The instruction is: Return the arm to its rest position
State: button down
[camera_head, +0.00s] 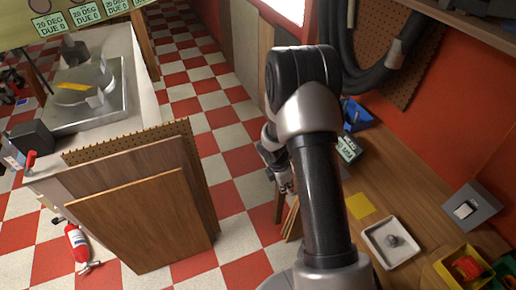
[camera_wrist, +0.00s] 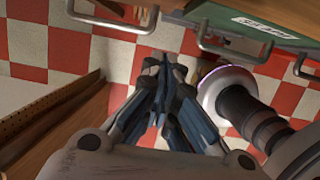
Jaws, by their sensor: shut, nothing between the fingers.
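My arm (camera_head: 318,180) rises in the middle of the head view and bends over at the top, with its end hanging down behind it to the left. My gripper (camera_head: 284,186) points down beside the wooden bench, partly hidden by the arm. In the wrist view my gripper (camera_wrist: 176,62) is shut with nothing between its fingers, above the red and white checkered floor. One of my own round dark joints shows at the right of that view.
A wooden bench (camera_head: 420,200) runs along the right, with a white tray (camera_head: 391,242) and a yellow bin (camera_head: 463,266) on it. Leaning wooden boards (camera_head: 140,215) stand at left near a fire extinguisher (camera_head: 76,243). Metal drawer handles (camera_wrist: 245,50) are close to the gripper. Checkered floor lies between.

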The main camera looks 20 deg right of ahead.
jog(key=s+a+r+m+t+b, duration=0.1)
jog(key=s+a+r+m, duration=0.2)
jog(key=r, duration=0.8)
jog(key=a+r+m+t+b, duration=0.1)
jog(key=a+r+m, duration=0.3)
jog(key=r, duration=0.7)
jog(key=s+a+r+m+t+y+b, duration=0.1)
jog(key=s+a+r+m, duration=0.3)
jog(key=s, duration=0.5)
jog(key=s+a+r+m+t+y+b, duration=0.1)
jog(key=s+a+r+m, duration=0.4)
jog(key=s, duration=0.4)
jog(key=shift+s+a+r+m+t+y, duration=0.2)
jog(key=shift+a+m+t+y, duration=0.15)
jog(key=shift+a+m, duration=0.5)
jog(key=shift+d, duration=0.25)
